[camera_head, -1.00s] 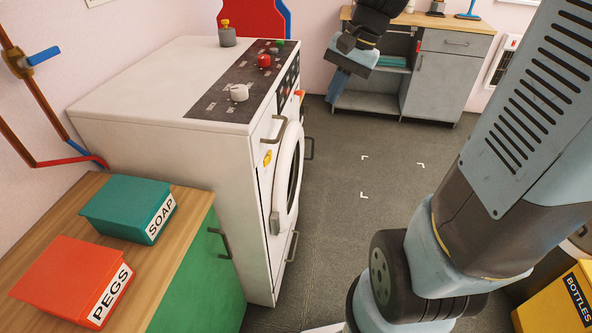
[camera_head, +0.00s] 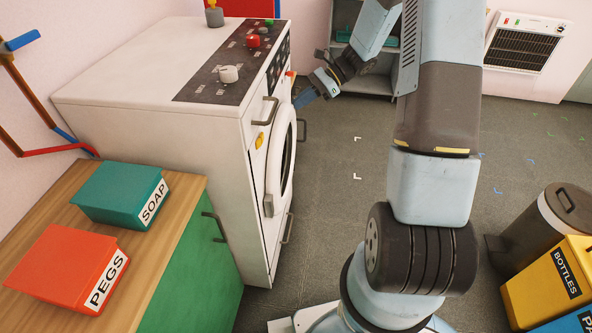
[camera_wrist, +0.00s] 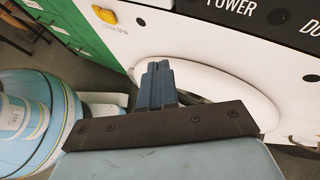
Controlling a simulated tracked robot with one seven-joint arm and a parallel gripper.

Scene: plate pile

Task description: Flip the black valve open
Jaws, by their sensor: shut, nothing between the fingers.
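I cannot make out a black valve in either view. The one pipe valve in the head view has a blue handle (camera_head: 23,40) on the copper pipe at the left wall. My gripper (camera_head: 304,97) is in front of the white washing machine's (camera_head: 150,75) right side, near its upper front edge. In the wrist view the blue fingers (camera_wrist: 160,84) are together and empty, with the round door ring (camera_wrist: 235,88) behind them. A yellow knob (camera_head: 259,140) sits on the machine front. White (camera_head: 229,74) and red (camera_head: 253,41) knobs stand on its dark top panel.
A teal SOAP box (camera_head: 118,190) and a red PEGS box (camera_head: 68,262) sit on the wooden counter at left. A bin (camera_head: 550,225) and a yellow BOTTLES box (camera_head: 548,280) stand at right. The grey floor between is clear.

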